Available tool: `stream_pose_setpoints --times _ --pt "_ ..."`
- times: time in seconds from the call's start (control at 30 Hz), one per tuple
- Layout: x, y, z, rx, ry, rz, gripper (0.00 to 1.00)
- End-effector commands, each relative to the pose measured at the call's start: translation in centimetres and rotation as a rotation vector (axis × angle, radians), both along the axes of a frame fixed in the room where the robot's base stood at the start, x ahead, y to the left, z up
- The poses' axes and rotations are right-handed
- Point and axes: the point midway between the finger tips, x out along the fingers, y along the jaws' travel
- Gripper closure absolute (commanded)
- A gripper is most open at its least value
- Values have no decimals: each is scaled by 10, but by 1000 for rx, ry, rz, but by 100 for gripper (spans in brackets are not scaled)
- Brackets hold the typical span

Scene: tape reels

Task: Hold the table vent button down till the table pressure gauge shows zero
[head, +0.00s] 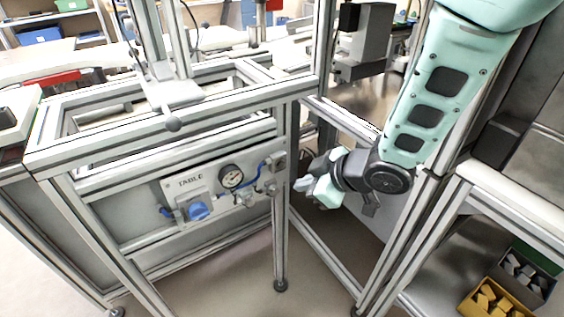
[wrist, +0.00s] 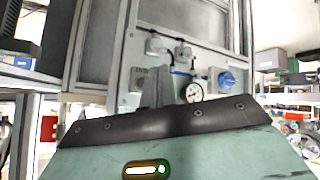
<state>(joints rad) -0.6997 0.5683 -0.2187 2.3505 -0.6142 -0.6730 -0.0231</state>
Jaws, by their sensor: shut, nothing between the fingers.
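The table pressure gauge (head: 231,176) is a round white dial on the panel marked TABLE, and it also shows in the wrist view (wrist: 193,92). Its needle is too small to read surely. A round blue button (head: 198,210) sits left of and below the gauge; in the wrist view the blue button (wrist: 228,79) is right of it. I see no label naming it as the vent button. My gripper (head: 301,185) is shut and empty, to the right of the panel and apart from the button. Its grey fingers (wrist: 154,88) show in the wrist view.
The panel plate (head: 160,226) is fixed inside an aluminium frame (head: 60,156). Metal fittings (head: 271,188) and blue tubing stand out right of the gauge. A frame leg (head: 279,240) stands between panel and gripper side. Bins with blocks (head: 496,298) are at lower right.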

Motion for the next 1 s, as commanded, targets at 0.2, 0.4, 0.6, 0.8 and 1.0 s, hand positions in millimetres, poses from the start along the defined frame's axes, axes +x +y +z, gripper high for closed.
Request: stream_pose_setpoints --times 0.2,0.4,0.6,0.8,1.0 --pt "24 16 2 -1 -1 0 100" --pt "37 24 1 -1 0 0 100" --pt "40 27 0 -1 0 0 100" --pt "40 27 0 -1 0 0 100" --pt "40 27 0 -1 0 0 100"
